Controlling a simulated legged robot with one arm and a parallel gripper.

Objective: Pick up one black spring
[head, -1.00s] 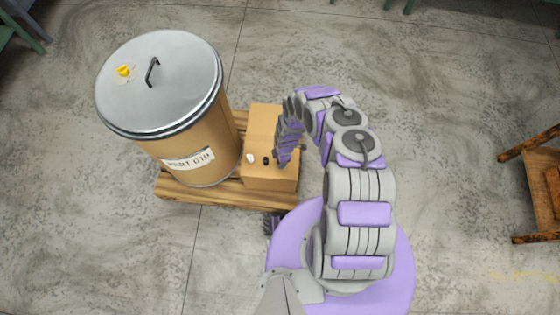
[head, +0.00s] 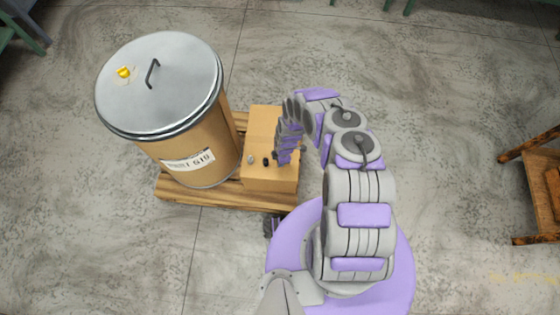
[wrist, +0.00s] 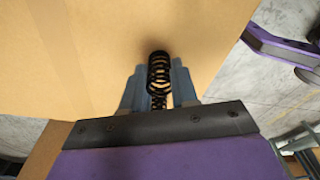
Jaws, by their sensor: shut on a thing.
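A black coil spring (wrist: 159,72) is between the two grey-blue fingers of my gripper (wrist: 158,85) in the wrist view. The gripper is shut on it. The spring's far end is close to the top of the tan cardboard box (head: 262,122); I cannot tell whether it touches. In the head view my gripper (head: 282,158) is over the box's front right part, and the held spring is mostly hidden there. Another small black piece (head: 266,161) and a small grey piece (head: 251,160) lie on the box top, left of the gripper; they are too small to make out.
A tall brown drum (head: 205,165) with a grey metal lid stands left of the box. Both are on a wooden pallet (head: 225,199). A wooden stool or chair (head: 532,165) stands at the far right. The concrete floor between is open.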

